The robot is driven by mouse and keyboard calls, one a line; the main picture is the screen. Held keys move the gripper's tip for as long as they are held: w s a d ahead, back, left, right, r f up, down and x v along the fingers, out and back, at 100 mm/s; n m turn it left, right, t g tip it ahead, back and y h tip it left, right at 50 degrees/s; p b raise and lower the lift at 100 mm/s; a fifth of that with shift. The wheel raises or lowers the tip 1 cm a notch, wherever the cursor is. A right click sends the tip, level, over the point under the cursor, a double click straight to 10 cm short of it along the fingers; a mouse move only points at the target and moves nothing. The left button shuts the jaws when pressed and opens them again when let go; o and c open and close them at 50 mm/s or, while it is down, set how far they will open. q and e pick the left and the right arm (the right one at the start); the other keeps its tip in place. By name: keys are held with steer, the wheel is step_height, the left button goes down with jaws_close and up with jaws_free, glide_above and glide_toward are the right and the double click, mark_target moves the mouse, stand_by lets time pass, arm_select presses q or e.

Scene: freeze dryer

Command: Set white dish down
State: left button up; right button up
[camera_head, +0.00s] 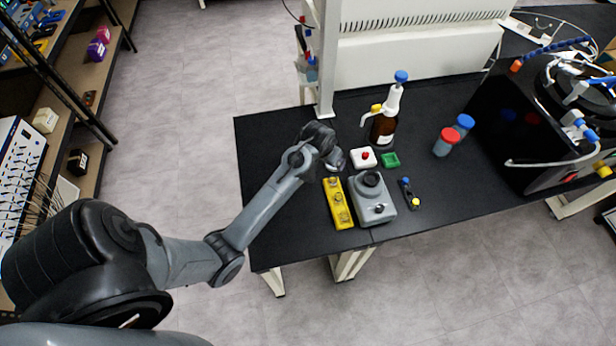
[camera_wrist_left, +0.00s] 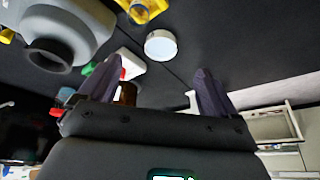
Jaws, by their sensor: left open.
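The white dish (camera_wrist_left: 160,45) shows in the left wrist view as a small round white piece on the black bench top (camera_head: 280,205). My left gripper (camera_wrist_left: 158,70) is open, its two dark fingers spread wide. The dish lies beyond the fingertips, roughly in line with the gap, and no finger appears to touch it. In the head view my left gripper (camera_head: 331,155) is low over the bench, left of the white box with a red button (camera_head: 363,158). It hides most or all of the dish there. My right gripper is not in view.
Red- and blue-capped jars (camera_head: 445,142) and the freeze dryer are to the right. The bench's left part is clear.

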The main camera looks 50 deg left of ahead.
arm_select(q)
steer(key=s+d+f+m, duration=0.1)
steer(key=s+d+m, duration=0.2)
steer(key=s+d, duration=0.8)
steer(key=s, duration=0.3)
steer(key=shift+d+m+h, duration=0.2)
steer(key=shift+m+h, duration=0.1)
steer(key=shift+m, duration=0.1)
steer(key=shift+o, duration=0.5)
steer(key=s+d+r+m+h, duration=0.1)
steer(key=s+d+r+m, duration=0.1)
steer(key=s+d, duration=0.5)
steer(key=s+r, duration=0.1)
steer(key=s, duration=0.2)
steer(key=shift+s+d+g, duration=0.15)
steer(key=shift+d+g, duration=0.15)
steer(key=shift+d, duration=0.05)
